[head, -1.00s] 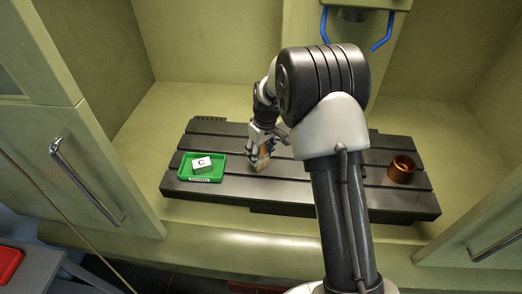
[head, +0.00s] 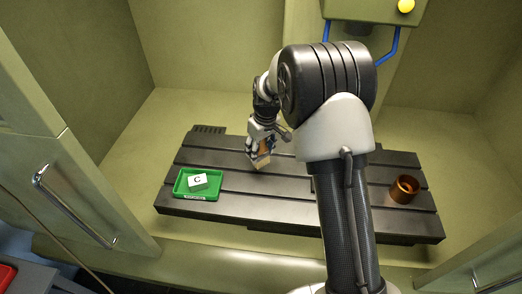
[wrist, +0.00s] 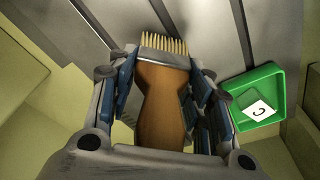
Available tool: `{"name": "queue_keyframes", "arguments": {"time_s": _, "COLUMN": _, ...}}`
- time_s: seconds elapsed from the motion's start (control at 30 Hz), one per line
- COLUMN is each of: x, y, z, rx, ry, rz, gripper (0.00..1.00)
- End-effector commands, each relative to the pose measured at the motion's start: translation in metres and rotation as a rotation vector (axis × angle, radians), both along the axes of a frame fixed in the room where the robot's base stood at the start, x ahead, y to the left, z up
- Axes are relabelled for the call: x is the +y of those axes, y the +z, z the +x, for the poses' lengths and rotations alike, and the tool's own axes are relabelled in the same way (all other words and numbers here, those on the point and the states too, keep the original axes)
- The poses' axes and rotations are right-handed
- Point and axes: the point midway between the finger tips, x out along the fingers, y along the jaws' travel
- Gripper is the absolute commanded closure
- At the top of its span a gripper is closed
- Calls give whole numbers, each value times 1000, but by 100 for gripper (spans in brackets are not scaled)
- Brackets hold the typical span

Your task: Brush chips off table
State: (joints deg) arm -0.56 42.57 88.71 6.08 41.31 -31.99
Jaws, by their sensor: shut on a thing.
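The brush has a metal band and pale bristles that point away from my gripper, over the dark slotted table (head: 290,205). In the head view the brush (head: 262,161) is tilted, with its bristle end low, at or just above the table left of the middle. I cannot tell whether the bristles touch. No chips can be made out on the visible table surface; my arm hides part of it.
A green tray (head: 180,193) with a white block marked C (head: 198,181) sits on the table's left. A brown ring-shaped part (head: 404,189) stands on the right. Cabinet walls enclose the table; an open door with a handle (head: 75,207) is at the left.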

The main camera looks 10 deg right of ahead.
Motion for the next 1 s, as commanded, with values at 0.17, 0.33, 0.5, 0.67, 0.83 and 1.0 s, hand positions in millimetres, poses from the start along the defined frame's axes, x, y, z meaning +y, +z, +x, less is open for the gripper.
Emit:
{"name": "queue_keyframes", "arguments": {"time_s": 0.17, "x": 2, "y": 18, "z": 0, "rx": -2, "ry": 0, "rz": 0, "gripper": 82}}
{"name": "queue_keyframes", "arguments": {"time_s": 0.33, "x": 4, "y": 31, "z": -1, "rx": -1, "ry": -1, "rz": 0, "gripper": 82}}
{"name": "queue_keyframes", "arguments": {"time_s": 0.5, "x": 6, "y": 44, "z": -2, "rx": -3, "ry": -2, "rz": -1, "gripper": 82}}
{"name": "queue_keyframes", "arguments": {"time_s": 0.67, "x": 7, "y": 49, "z": -2, "rx": -2, "ry": -3, "rz": 0, "gripper": 82}}
{"name": "queue_keyframes", "arguments": {"time_s": 0.83, "x": 7, "y": 48, "z": -3, "rx": -2, "ry": -3, "rz": -1, "gripper": 82}}
{"name": "queue_keyframes", "arguments": {"time_s": 1.0, "x": 7, "y": 48, "z": -2, "rx": -1, "ry": -3, "rz": 0, "gripper": 82}}
